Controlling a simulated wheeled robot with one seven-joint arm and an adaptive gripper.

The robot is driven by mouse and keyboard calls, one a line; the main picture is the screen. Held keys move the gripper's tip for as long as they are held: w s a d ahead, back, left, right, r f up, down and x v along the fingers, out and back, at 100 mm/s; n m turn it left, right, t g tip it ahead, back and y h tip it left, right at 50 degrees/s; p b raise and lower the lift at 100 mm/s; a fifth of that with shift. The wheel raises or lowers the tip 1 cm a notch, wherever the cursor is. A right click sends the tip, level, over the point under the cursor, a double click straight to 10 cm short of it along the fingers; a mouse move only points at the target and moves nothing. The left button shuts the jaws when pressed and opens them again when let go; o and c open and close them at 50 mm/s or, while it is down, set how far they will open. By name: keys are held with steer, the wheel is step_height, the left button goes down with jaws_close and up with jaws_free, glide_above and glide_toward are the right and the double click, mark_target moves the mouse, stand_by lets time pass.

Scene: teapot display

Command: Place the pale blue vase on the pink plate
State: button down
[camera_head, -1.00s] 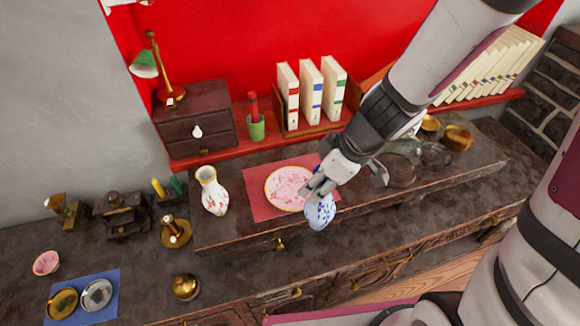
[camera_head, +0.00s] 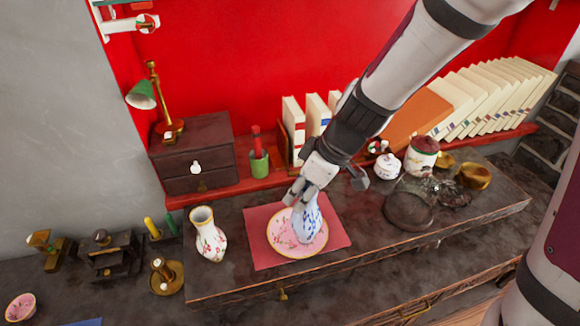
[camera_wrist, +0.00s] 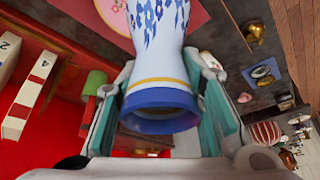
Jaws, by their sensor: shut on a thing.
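The pale blue vase (camera_head: 311,221) has a blue floral pattern. It stands roughly upright over the right part of the pink plate (camera_head: 285,245), which has a gold rim and lies on a pink mat (camera_head: 262,258). I cannot tell whether its base touches the plate. My gripper (camera_head: 305,192) is shut on the vase near its top. In the wrist view the vase (camera_wrist: 160,62) fills the middle, its blue rim towards the camera, between the fingers of my gripper (camera_wrist: 165,100). The fingers hide part of the vase's neck in the head view.
A white floral vase (camera_head: 208,238) stands left of the mat. A glass dome (camera_head: 408,208) and a lidded jar (camera_head: 422,158) stand to the right. Books (camera_head: 293,125) and a green pot with a red candle (camera_head: 258,160) stand behind on the red ledge.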

steer(key=shift+w+a+f+p, duration=0.15)
steer(key=shift+w+a+f, duration=0.1)
steer(key=shift+w+f, duration=0.45)
steer(key=shift+w+a+f+p, duration=0.15)
steer(key=shift+w+a+f, duration=0.05)
steer(key=shift+w+f, duration=0.5)
steer(key=shift+w+a+f+p, duration=0.15)
steer(key=shift+w+a+f, duration=0.1)
steer(key=shift+w+f, duration=0.4)
steer(key=shift+w, duration=0.15)
steer(key=c, duration=1.1)
jaws_free()
